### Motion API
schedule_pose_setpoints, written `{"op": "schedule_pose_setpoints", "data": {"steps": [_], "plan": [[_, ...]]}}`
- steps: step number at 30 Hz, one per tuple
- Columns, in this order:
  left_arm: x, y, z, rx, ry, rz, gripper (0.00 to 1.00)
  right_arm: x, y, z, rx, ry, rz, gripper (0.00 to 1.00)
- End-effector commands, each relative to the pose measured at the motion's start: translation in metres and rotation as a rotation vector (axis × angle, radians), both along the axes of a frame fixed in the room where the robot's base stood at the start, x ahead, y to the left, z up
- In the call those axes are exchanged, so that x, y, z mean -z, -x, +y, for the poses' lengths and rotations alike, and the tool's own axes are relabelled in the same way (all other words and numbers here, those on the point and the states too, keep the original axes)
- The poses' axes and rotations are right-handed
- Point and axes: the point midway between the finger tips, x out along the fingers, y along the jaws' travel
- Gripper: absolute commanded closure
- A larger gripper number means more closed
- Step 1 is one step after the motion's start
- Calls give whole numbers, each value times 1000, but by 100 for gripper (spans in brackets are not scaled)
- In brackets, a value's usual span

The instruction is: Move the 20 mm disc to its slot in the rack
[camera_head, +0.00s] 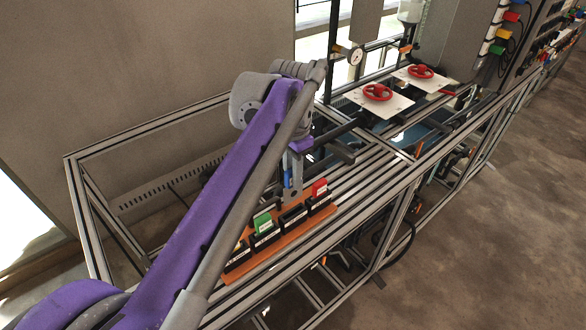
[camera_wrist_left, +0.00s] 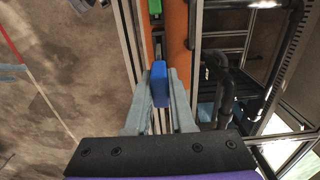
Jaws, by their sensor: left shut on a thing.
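My left gripper (camera_head: 290,184) is shut on a blue piece (camera_wrist_left: 160,83), which shows edge-on between the grey fingers in the left wrist view; only a little blue shows in the head view (camera_head: 287,179). No size marking on it is readable. The orange rack (camera_head: 285,242) lies on the rails below and in front of the gripper, with several black slot holders bearing white labels. A green piece (camera_head: 263,222) and a red piece (camera_head: 320,187) stand in it. The gap between the blue piece and the rack is hard to judge. My right gripper is not in view.
The rack rests on a bench of metal rails (camera_head: 350,215). Two red handwheels (camera_head: 377,92) on white plates and a round gauge (camera_head: 356,56) stand farther back. Black pipework (camera_wrist_left: 224,88) runs right of the gripper in the wrist view. My left arm covers part of the bench.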

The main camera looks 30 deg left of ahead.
Motion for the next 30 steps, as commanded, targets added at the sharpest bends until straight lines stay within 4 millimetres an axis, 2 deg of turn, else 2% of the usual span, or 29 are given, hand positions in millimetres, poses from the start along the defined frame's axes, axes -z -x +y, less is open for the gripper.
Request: {"op": "schedule_pose_setpoints", "data": {"steps": [1, 7, 18, 30], "plan": [[11, 1, 0, 0, 0, 3, 100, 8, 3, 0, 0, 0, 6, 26], [26, 0, 0, 0, 1, 1, 100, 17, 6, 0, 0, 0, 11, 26], [36, -1, 0, 0, 0, 0, 100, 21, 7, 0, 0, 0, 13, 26], [35, -1, 0, 0, 0, 0, 100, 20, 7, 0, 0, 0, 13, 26]]}}
